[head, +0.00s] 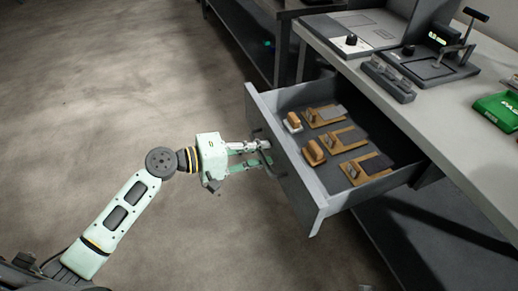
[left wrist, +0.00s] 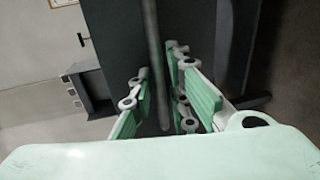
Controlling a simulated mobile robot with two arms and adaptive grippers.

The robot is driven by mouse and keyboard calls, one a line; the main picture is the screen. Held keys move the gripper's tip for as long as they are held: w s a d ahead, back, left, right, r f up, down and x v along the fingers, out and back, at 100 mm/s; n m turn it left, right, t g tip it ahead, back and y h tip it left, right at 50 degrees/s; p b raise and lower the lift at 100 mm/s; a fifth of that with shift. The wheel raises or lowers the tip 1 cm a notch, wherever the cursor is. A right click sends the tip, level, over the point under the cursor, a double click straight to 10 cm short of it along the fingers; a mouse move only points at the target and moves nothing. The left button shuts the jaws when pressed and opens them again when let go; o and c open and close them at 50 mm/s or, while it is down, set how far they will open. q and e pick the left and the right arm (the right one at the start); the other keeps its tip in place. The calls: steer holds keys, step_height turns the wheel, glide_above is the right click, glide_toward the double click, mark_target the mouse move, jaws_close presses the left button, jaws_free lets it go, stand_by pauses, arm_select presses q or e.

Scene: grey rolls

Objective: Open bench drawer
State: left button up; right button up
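The bench drawer (head: 309,191) is pulled well out from under the bench, in the head view. Its grey front panel faces left, towards my arm. My left gripper (head: 268,152) is at the outer side of this front, its two fingers pointing at it. In the left wrist view the drawer's bar handle (left wrist: 154,50) runs between the green finger pads of my left gripper (left wrist: 160,88). The fingers stand apart, one on each side of the bar, with small gaps showing. My right gripper is in neither view.
Inside the drawer lie several wooden-based items (head: 345,139) and small brown blocks (head: 314,153). The bench top (head: 455,120) carries grey devices (head: 433,66) and a green case (head: 498,111). A dark shelf unit (head: 262,40) stands behind. The floor left of the drawer is clear.

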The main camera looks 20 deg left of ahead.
arm_select(q)
steer(key=v, duration=1.2)
stand_by(0.4)
